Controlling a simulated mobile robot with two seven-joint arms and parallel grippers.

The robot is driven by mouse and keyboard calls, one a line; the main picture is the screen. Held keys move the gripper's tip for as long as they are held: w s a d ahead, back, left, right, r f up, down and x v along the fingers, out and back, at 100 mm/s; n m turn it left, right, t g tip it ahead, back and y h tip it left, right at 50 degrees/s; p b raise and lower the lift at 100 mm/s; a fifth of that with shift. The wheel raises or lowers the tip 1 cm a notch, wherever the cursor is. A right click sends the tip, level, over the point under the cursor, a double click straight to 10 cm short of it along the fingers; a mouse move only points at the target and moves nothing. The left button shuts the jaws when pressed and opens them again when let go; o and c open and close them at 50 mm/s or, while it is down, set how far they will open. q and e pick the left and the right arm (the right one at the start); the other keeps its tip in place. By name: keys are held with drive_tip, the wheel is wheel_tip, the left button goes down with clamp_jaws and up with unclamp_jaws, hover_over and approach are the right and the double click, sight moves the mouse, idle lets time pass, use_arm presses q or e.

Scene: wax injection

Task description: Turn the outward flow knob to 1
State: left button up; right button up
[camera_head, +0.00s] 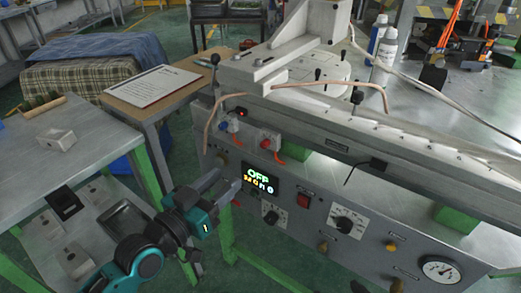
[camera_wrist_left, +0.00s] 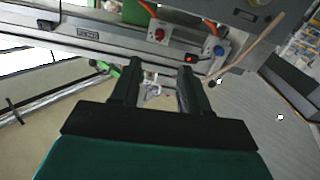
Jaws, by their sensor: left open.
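The grey machine panel (camera_head: 315,232) carries two white dial plates with dark knobs: a left dial (camera_head: 270,213) and a right dial (camera_head: 346,222). Their labels are too small to read, so I cannot tell which is the outward flow knob. My left gripper (camera_head: 228,183) is open and empty, just left of the lit display (camera_head: 258,181), and grips no knob. In the left wrist view its two dark fingers (camera_wrist_left: 155,78) are apart, with a red valve (camera_wrist_left: 158,35) and a blue valve (camera_wrist_left: 218,50) beyond them. My right gripper is not in view.
A red switch (camera_head: 304,200) sits between the dials, and a pressure gauge (camera_head: 440,268) is at lower right. Orange hoses hang from the valves above the display. A grey side table (camera_head: 110,140) stands at left; a clipboard (camera_head: 155,86) lies behind it.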

sight(263, 146)
use_arm(q)
drive_tip(key=b+x, duration=0.1)
drive_tip(key=x, duration=1.1)
drive_tip(key=shift+w+d, duration=0.2)
drive_tip(key=shift+c, duration=0.3)
clamp_jaws()
